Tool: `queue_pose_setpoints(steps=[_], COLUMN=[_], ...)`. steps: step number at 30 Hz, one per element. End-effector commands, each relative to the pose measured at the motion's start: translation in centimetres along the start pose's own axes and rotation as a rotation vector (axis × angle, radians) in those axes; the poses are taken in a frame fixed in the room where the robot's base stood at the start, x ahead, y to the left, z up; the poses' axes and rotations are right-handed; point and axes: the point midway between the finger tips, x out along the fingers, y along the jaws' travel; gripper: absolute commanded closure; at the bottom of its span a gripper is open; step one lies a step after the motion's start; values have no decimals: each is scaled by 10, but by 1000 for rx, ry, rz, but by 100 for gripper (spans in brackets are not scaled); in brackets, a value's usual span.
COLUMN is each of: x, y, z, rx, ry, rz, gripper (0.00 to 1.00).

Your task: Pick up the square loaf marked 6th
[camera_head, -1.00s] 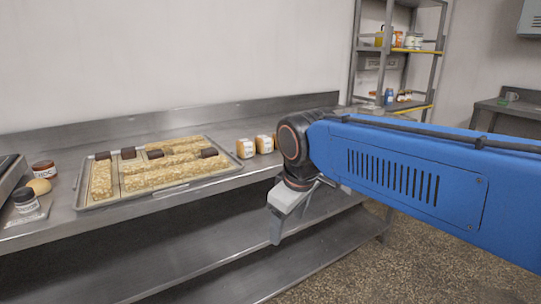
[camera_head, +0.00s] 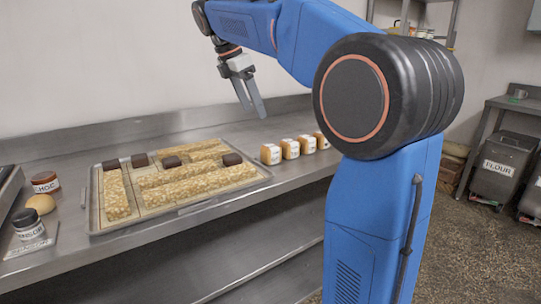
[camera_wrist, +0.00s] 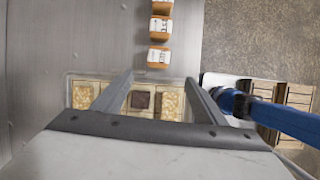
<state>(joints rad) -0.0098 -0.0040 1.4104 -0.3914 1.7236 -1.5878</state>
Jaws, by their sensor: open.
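Several small square loaves with golden-brown sides and white printed labels stand in a row on the steel counter, right of the tray; the nearest loaf (camera_head: 270,154) is at its left end, followed by a second loaf (camera_head: 290,149) and a third loaf (camera_head: 308,144). The label print is too small to read, so I cannot tell which is marked 6th. In the wrist view a loaf (camera_wrist: 158,57) lies just beyond my fingertips. My gripper (camera_head: 251,108) is open and empty, pointing down, raised above the counter near the tray and the row. No loaf is hidden between the fingers.
A metal tray (camera_head: 147,220) holds long oat-topped bars and dark brown blocks. A wall (camera_head: 100,60) rises behind the counter. Flour bins (camera_head: 495,170) stand at far right.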

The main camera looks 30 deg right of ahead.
Motion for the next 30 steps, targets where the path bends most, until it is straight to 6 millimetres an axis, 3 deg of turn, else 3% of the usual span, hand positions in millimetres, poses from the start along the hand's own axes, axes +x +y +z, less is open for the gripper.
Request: queue_pose_setpoints(steps=[5, 22, 30], x=[8, 104, 122], y=[5, 3, 4], z=[3, 3, 3], rx=[-26, -24, -25], ry=[-7, -6, -6], rz=[-10, -10, -9], gripper=[34, 34, 34])
